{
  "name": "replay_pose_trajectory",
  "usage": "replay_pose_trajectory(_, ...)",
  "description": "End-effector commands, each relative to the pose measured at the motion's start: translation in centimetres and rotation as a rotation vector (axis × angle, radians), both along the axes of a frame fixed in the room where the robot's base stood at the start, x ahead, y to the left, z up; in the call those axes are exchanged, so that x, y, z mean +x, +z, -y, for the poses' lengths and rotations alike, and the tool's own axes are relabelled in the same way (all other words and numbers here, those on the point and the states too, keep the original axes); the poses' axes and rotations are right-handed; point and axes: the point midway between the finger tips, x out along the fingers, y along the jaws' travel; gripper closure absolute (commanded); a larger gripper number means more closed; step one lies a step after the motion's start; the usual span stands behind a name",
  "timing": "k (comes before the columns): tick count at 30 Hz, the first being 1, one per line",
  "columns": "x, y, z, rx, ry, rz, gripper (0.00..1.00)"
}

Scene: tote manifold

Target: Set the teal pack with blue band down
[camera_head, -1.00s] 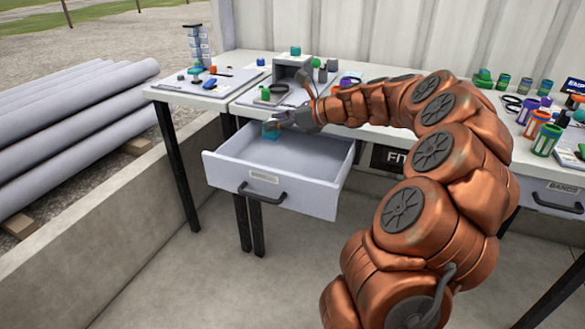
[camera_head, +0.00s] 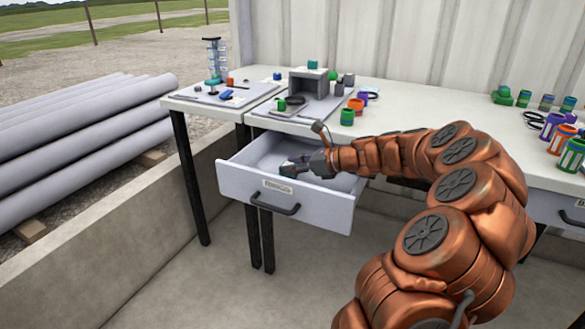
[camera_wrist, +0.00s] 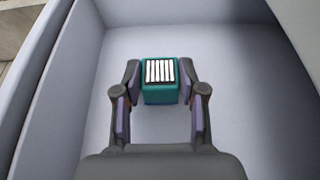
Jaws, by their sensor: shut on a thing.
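The teal pack (camera_wrist: 160,92) is between the fingertips of my gripper (camera_wrist: 159,85) in the wrist view. I cannot tell whether the pack touches the drawer floor.
The drawer floor (camera_wrist: 235,95) is bare around the pack. Drawer walls stand close on the left and at the back. The worktop (camera_head: 400,112) above holds a grey box (camera_head: 318,82), green and orange pieces, and several coloured containers at the right.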

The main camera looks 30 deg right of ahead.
Motion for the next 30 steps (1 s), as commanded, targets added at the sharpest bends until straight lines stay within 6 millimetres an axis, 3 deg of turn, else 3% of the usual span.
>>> replay_pose_trajectory(9,-0.01,-0.26,-0.04,0.0,0.001,0.0,0.95)
replay_pose_trajectory(10,-0.01,-0.29,-0.03,0.0,0.001,0.0,0.56)
replay_pose_trajectory(16,-0.01,-0.29,-0.03,0.0,0.001,0.0,0.35)
replay_pose_trajectory(30,-0.49,0.46,0.36,0.0,-0.002,-0.001,0.34)
